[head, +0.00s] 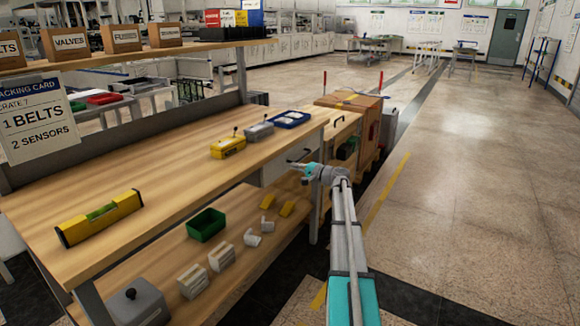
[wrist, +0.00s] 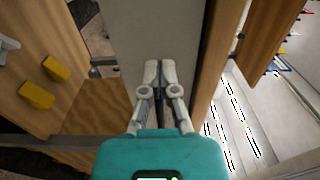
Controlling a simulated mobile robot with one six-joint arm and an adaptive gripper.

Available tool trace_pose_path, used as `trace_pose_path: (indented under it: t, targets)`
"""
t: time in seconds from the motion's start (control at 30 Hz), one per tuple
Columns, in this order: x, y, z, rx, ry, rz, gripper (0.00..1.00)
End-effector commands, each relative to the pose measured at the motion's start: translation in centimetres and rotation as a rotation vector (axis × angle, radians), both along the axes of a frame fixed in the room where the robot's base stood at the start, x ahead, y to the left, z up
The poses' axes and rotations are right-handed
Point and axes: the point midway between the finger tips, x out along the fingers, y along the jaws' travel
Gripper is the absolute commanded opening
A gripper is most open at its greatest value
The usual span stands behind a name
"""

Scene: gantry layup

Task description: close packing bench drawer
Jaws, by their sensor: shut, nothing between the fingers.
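The packing bench (head: 165,185) has a wooden top and a lower shelf and runs along the left in the head view. My gripper (head: 306,171) is at its right end, just below the level of the top. A dark handle (head: 298,156) shows close by it at the bench's edge. In the wrist view my gripper (wrist: 153,68) is shut and empty, its fingertips in front of a plain grey panel (wrist: 157,30). I cannot tell whether they touch it. How far the drawer stands out is unclear, as my arm and the bench top hide part of it.
A yellow level (head: 100,217), a yellow box (head: 228,147) and a blue tray (head: 291,119) lie on the bench top. A green bin (head: 206,225) and yellow wedges (wrist: 36,95) are on the lower shelf. Open floor (head: 470,200) lies to the right.

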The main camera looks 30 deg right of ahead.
Motion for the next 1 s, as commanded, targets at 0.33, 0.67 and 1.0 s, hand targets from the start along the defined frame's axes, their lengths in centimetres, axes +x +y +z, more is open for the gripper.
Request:
trace_pose_path:
  t: [0.33,0.67,1.0]
  targets:
    - [-6.0,-2.4,-0.1,-0.002,0.001,-0.001,0.0]
    - [-9.0,-3.8,-0.1,-0.002,0.001,0.002,0.0]
    - [-9.3,-3.9,-0.1,-0.002,0.001,0.003,0.0]
